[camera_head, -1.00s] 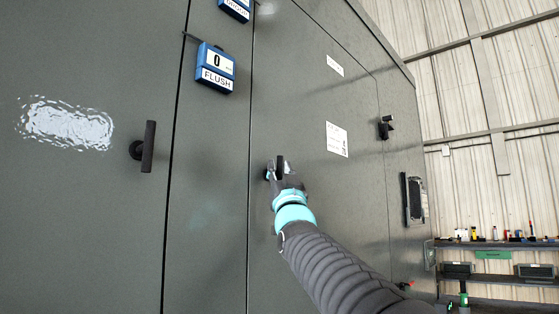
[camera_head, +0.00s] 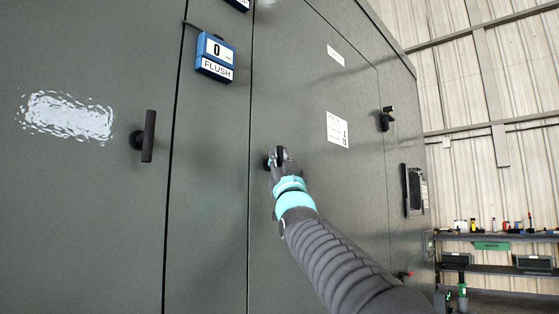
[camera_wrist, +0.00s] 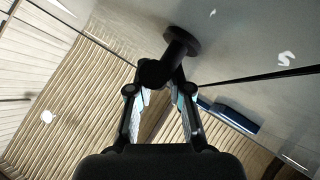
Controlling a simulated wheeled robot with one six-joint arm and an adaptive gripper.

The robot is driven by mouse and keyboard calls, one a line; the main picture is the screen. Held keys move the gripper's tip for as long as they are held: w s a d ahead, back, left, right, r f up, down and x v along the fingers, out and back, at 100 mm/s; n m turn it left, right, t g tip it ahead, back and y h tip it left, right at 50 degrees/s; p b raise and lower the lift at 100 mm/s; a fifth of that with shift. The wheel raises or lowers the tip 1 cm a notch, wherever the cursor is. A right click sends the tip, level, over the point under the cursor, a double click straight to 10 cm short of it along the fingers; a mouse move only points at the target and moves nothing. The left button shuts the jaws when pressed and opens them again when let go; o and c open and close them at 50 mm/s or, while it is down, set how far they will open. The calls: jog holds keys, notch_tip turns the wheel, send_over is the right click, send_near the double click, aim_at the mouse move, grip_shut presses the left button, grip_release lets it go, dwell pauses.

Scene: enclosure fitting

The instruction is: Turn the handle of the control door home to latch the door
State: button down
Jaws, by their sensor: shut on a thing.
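The control door (camera_head: 315,215) is a dark grey panel that looks level with the panel to its left. Its black handle is a short bar on a round base, near the door's left edge. In the wrist view the handle (camera_wrist: 182,45) stands out from the door, its near end at my fingertips. My gripper (camera_head: 278,157) is shut on the handle, one finger on each side, and hides much of it in the head view. It also shows in the wrist view (camera_wrist: 160,92). I cannot tell whether the latch is engaged.
A second black handle (camera_head: 149,136) is on the left panel. A black fitting (camera_head: 386,119) and a dark box (camera_head: 413,190) are on the right. A shelf (camera_head: 495,237) with tools stands by the far wall.

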jog(key=shift+f+y, duration=0.1)
jog(key=shift+y, duration=0.2)
jog(key=c, duration=1.4)
grip_release()
jog(key=shift+o, duration=0.2)
jog(key=v, duration=1.2)
jog(key=shift+w, duration=0.1)
